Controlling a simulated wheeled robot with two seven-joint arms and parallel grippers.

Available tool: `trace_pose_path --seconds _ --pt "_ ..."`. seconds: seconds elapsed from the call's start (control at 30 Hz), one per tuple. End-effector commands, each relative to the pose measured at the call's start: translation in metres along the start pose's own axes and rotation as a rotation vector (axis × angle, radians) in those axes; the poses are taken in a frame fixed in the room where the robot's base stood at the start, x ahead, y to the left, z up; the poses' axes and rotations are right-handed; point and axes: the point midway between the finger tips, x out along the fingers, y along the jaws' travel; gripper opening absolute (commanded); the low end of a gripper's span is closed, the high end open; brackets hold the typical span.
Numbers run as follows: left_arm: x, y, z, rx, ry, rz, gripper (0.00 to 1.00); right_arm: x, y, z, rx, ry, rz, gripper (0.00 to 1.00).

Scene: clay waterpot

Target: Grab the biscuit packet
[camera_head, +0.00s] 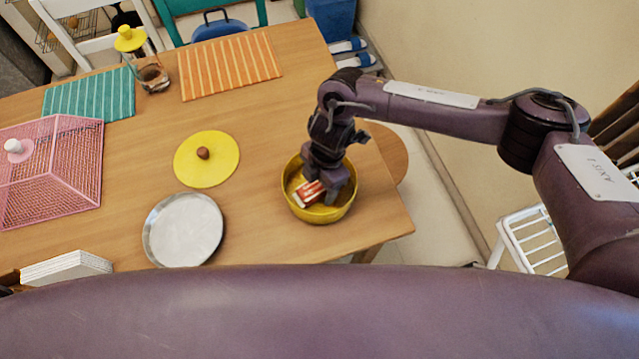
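The biscuit packet (307,194), red and white, lies in a yellow bowl (341,210) near the right end of the wooden table. My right gripper (328,189) reaches down into the bowl, with its fingers beside the packet at its right. The gripper's body hides part of the packet and the fingertips, so I cannot tell whether the fingers close on it. My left gripper is not in view.
A yellow lid (212,170) with a brown knob and a steel plate (183,230) lie left of the bowl. A pink mesh cover (70,165) stands at the far left. Striped orange (235,68) and teal (85,100) mats and a glass jar (152,76) are at the back.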

Motion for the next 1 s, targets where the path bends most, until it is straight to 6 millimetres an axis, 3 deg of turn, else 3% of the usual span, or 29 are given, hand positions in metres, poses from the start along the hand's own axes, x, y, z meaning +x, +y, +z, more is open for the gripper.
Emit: trace_pose_path --seconds 0.03,0.37,0.77,1.0 --pt "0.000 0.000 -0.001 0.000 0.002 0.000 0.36 0.000 0.000 0.000 0.000 0.000 0.000 0.58" --pt "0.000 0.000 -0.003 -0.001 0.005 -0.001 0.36 0.000 0.000 0.000 0.001 0.000 0.000 0.14" --pt "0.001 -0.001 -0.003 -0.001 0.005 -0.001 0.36 -0.009 0.001 -0.001 0.002 0.002 0.003 0.14" --pt "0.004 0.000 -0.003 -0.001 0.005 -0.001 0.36 -0.049 0.002 -0.007 -0.002 0.001 0.007 0.14"
